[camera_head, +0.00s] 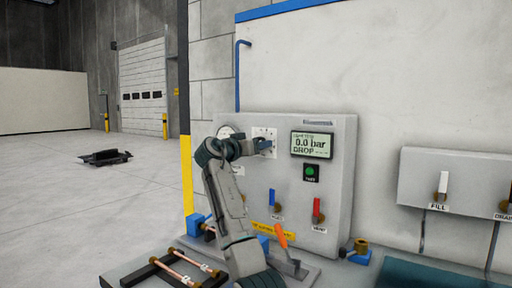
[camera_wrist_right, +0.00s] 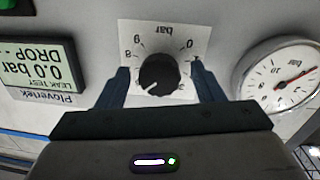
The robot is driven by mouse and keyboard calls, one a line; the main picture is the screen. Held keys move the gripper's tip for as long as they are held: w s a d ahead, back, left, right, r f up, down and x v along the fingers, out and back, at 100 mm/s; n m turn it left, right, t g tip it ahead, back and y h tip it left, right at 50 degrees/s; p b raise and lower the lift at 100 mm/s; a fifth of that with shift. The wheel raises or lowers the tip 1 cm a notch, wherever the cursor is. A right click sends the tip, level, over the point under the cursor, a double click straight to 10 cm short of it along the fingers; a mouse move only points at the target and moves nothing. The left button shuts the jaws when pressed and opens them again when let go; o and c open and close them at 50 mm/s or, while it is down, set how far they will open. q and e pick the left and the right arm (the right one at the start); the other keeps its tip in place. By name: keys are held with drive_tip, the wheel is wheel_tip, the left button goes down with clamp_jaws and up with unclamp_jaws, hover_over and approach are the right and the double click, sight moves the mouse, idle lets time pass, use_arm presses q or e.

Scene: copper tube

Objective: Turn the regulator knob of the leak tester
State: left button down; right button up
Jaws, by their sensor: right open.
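The leak tester (camera_head: 340,185) is a light grey box at the wall in the head view. Its black regulator knob (camera_wrist_right: 159,75) sits on a white scale plate (camera_wrist_right: 190,38) in the right wrist view. My right gripper (camera_wrist_right: 161,73) is open, with one blue finger on each side of the knob; a small gap seems to show on each side. I cannot tell exactly how deep the fingertips reach. In the head view my right gripper (camera_head: 266,145) is at the plate and hides the knob. My left gripper is not in view.
Beside the knob are a display (camera_head: 311,144) reading 0.0 bar and a round gauge (camera_wrist_right: 280,75). Below are a green button (camera_head: 311,172), a blue lever (camera_head: 272,197) and a red lever (camera_head: 317,208). Copper tubes (camera_head: 182,267) lie in front. A FILL box (camera_head: 465,185) hangs at right.

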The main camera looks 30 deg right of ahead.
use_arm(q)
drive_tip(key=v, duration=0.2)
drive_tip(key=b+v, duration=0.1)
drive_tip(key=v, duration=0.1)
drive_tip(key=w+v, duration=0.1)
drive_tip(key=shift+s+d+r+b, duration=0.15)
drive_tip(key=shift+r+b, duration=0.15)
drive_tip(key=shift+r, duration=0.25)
use_arm(e)
drive_tip(key=v, duration=1)
drive_tip(key=shift+a, duration=0.3)
